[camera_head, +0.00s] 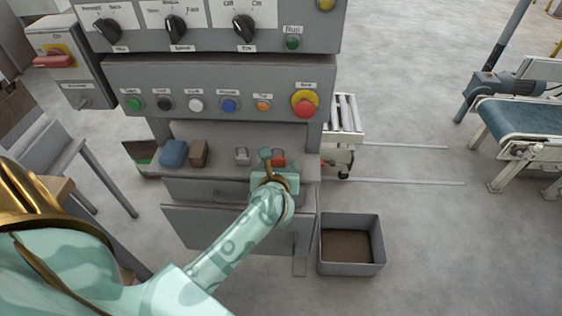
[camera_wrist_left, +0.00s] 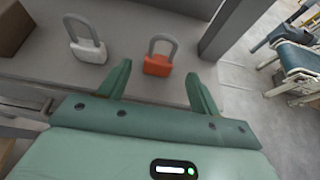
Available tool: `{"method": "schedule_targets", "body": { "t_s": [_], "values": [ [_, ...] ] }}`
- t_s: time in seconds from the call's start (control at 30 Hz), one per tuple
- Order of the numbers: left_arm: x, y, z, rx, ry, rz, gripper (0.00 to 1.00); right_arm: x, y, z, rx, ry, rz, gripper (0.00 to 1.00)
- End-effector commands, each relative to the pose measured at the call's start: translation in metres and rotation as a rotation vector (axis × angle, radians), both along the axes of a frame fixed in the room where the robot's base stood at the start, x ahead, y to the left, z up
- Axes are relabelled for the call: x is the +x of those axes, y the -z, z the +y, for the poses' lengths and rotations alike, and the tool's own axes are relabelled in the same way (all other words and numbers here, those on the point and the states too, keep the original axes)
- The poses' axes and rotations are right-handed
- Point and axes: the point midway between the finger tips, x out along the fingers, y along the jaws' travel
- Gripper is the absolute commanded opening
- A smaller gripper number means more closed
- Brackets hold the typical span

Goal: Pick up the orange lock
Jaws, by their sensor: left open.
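The orange lock (camera_wrist_left: 157,66) lies on the grey shelf (camera_wrist_left: 150,92) with its grey shackle pointing away from my left gripper. In the head view the orange lock (camera_head: 278,157) is partly hidden by my left gripper (camera_head: 272,160). In the left wrist view my left gripper (camera_wrist_left: 160,82) is open and empty. The orange lock shows between and just beyond its two fingertips, apart from both. A grey-white lock (camera_wrist_left: 88,48) lies to its left on the same shelf and shows in the head view (camera_head: 242,155). My right gripper is not in view.
A blue block (camera_head: 173,153) and a brown block (camera_head: 198,153) sit left on the shelf. The panel with buttons (camera_head: 200,92) overhangs behind. A grey bin (camera_head: 351,270) stands on the floor right of the cabinet (camera_head: 185,226). A shelf post (camera_wrist_left: 222,30) rises right of the locks.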

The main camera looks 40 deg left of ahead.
Motion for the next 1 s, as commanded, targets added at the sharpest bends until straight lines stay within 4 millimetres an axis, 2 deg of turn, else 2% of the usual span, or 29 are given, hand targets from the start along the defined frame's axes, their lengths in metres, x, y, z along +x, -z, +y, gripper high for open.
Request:
{"method": "schedule_targets", "body": {
  "t_s": [0.13,0.4,0.67,0.7,0.87,1.0],
  "values": [
    [0.009,0.006,0.006,0.002,0.000,0.000,0.64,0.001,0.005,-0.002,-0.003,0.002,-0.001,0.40],
    [0.041,0.023,0.026,0.003,0.000,0.002,0.64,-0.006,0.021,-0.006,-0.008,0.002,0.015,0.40],
    [0.044,0.022,0.028,0.001,0.000,0.000,0.64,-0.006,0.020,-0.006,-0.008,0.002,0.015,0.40],
    [0.044,0.022,0.028,0.001,0.000,0.000,0.58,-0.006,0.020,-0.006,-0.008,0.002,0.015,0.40],
    [0.044,0.022,0.027,0.001,0.000,0.000,0.15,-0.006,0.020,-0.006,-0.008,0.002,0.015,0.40],
    [0.044,0.022,0.027,0.001,0.000,0.000,0.15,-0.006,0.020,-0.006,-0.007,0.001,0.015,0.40]
  ]
}}
